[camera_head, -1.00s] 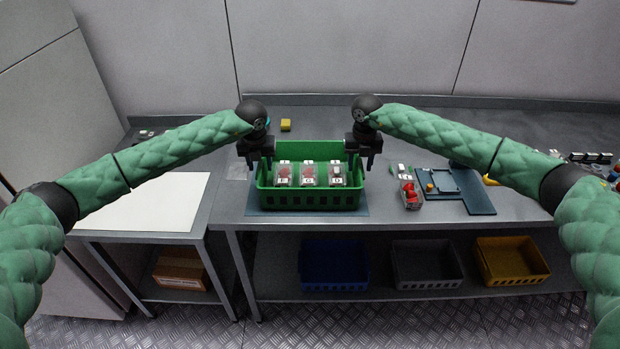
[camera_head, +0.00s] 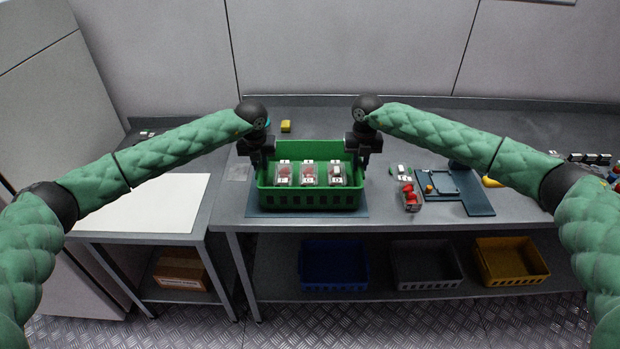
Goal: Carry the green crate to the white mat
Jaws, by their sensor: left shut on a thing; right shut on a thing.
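The green crate (camera_head: 308,199) stands on a dark blue mat (camera_head: 364,212) on the grey table, with several clear punnets of red berries inside. My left gripper (camera_head: 257,163) is shut on the crate's left end wall. My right gripper (camera_head: 360,161) is shut on its right end wall. The fingertips are partly hidden against the crate. The white mat (camera_head: 150,204) lies on a lower side table to the left and is empty.
Blue (camera_head: 334,266), grey (camera_head: 427,266) and yellow (camera_head: 511,263) crates sit on the shelf below.

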